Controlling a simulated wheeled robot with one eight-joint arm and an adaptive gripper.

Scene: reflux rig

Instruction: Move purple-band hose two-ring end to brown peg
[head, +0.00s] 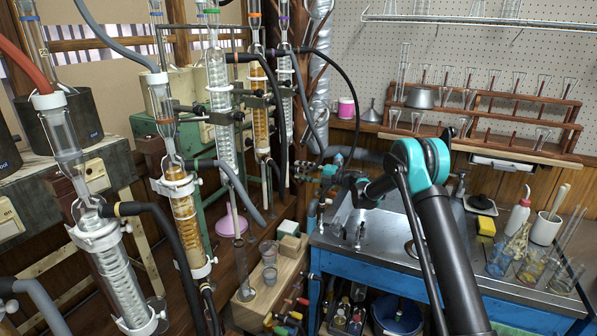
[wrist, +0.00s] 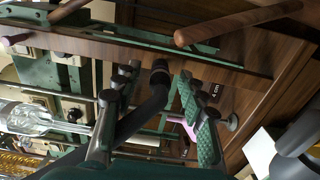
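The purple-band condenser (head: 285,22) stands upright at the back of the rig in the head view. A thin black hose (head: 350,85) arcs from its side down to the right towards my gripper (head: 314,170). In the wrist view my gripper (wrist: 156,92) has its green-padded fingers wide apart. A dark hose (wrist: 145,112) runs up between them, nearer the left finger, and its thicker dark end (wrist: 160,72) lies between the fingertips. I cannot count its rings. A round brown wooden peg (wrist: 235,22) sticks out beyond the fingertips. Whether it is the task's peg I cannot tell.
Other glass columns with hoses, such as the orange-band one (head: 258,85), crowd the left. A blue-framed metal bench (head: 395,250) stands below my arm, with a glassware rack (head: 490,110) behind. A white-and-grey block (wrist: 262,150) sits at lower right in the wrist view.

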